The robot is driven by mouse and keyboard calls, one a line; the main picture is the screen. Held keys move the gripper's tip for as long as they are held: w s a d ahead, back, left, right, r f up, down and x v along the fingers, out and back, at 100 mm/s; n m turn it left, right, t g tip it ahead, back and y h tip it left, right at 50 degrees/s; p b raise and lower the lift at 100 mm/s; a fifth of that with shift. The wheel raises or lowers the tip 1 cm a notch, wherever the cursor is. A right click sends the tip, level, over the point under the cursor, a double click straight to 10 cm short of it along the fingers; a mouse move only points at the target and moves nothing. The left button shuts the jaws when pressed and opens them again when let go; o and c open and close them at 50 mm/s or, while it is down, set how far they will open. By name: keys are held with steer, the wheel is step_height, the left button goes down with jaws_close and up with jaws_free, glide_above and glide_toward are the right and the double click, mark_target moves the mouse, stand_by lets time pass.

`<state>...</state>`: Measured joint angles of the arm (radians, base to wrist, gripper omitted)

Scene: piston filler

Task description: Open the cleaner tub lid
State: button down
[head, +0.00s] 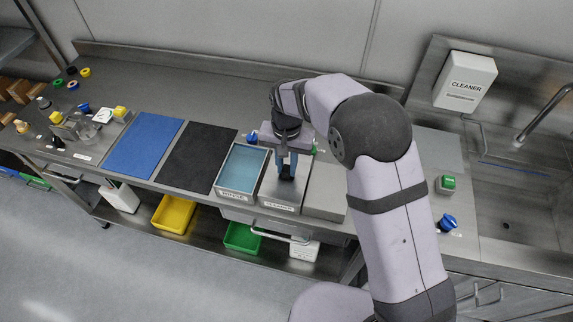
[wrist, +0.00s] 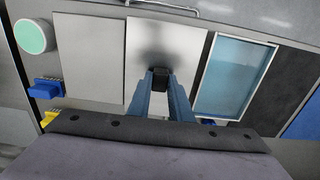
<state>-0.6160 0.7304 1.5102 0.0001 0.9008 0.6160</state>
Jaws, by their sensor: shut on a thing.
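The cleaner tub (head: 279,208), labelled CLEANER on its front, stands just right of the rinse tub. Its flat grey metal lid (wrist: 167,42) covers the top in the wrist view and looks seated, though the arm hides part of it in the head view. A small black handle (wrist: 160,75) stands up from the lid. My gripper (head: 287,172) points down over the tub. Its blue fingers (wrist: 160,85) are shut on the black handle. The inside of the tub is hidden.
The rinse tub (head: 242,170) holds blue liquid. A plain metal panel (head: 325,191) lies right of the cleaner tub. Black (head: 199,157) and blue (head: 143,144) mats lie left. A green button (head: 446,184) and blue knob (head: 448,222) stand by the sink.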

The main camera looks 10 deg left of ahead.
steer(key=d, duration=1.2)
steer(key=shift+b, duration=0.3)
steer(key=c, duration=1.6)
jaws_free()
step_height(320, 180, up, 8)
steer(key=shift+f+b, duration=0.25)
steer(key=shift+b, duration=0.75)
steer(key=shift+d, duration=0.1)
